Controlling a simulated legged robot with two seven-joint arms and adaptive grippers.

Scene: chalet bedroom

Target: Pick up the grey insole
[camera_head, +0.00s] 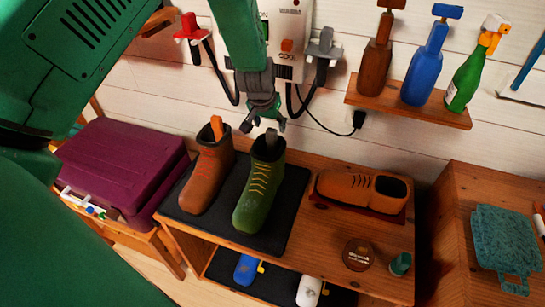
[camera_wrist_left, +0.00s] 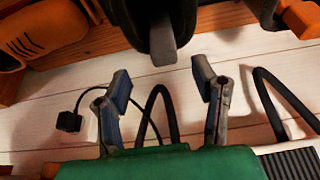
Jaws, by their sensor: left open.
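The grey insole (camera_head: 271,136) sticks up out of the top of the green boot (camera_head: 258,187), which stands upright on a black mat. In the left wrist view the insole's grey end (camera_wrist_left: 162,50) shows at the top middle, against the dark boot. My left gripper (camera_head: 265,118) is open and empty, just above the boot's opening. In the left wrist view its two fingers (camera_wrist_left: 162,84) are spread apart, with the insole's end between and beyond their tips. The insole's lower part is hidden inside the boot. My right gripper is not in view.
A brown boot (camera_head: 208,172) with an orange insole (camera_head: 217,127) stands close left of the green boot. An orange shoe (camera_head: 345,187) lies to the right. A wall device (camera_head: 285,45) with hanging black hoses is behind my gripper. A bottle shelf (camera_head: 440,113) is at upper right.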

